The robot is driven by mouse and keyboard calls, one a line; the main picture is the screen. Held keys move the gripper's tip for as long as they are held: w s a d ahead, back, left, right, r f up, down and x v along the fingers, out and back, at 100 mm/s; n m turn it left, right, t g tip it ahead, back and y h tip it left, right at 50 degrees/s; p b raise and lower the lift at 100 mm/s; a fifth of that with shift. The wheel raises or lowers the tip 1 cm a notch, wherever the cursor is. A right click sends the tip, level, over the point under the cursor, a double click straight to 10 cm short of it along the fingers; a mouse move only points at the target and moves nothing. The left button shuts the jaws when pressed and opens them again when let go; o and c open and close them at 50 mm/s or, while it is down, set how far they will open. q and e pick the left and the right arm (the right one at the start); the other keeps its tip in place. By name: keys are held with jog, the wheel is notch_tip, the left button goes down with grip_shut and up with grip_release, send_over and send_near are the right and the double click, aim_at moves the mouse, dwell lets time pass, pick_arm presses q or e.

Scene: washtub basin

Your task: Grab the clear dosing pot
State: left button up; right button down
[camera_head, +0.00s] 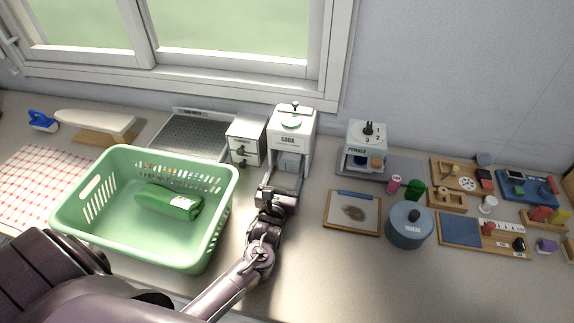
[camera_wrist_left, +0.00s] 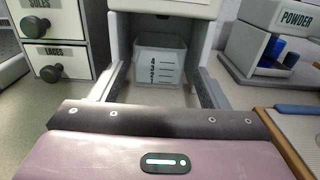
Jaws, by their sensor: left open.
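The clear dosing pot (camera_head: 289,162) stands upright in the bay of the white SODA dispenser (camera_head: 291,128). In the left wrist view the pot (camera_wrist_left: 160,62) shows measuring marks on its front and sits straight ahead. My left gripper (camera_head: 284,181) is open in front of the dispenser, with its fingers pointing at the bay. In the wrist view one finger is on each side of the pot's line, and the pot seems to lie at or just beyond the fingertips. I cannot tell whether they touch it. My right gripper is not in view.
A green basket (camera_head: 90,168) with a green packet (camera_head: 168,202) stands left of my arm. A small drawer unit (camera_head: 245,141) is close left of the dispenser. The POWDER dispenser (camera_head: 366,145), a framed board (camera_head: 352,213) and a blue-grey lidded tub (camera_head: 409,226) are to the right.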

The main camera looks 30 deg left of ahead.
aim_at(288, 164)
pick_arm(q)
jog(key=x, duration=0.4)
jog(key=c, duration=0.6)
jog(key=shift+c, duration=0.3)
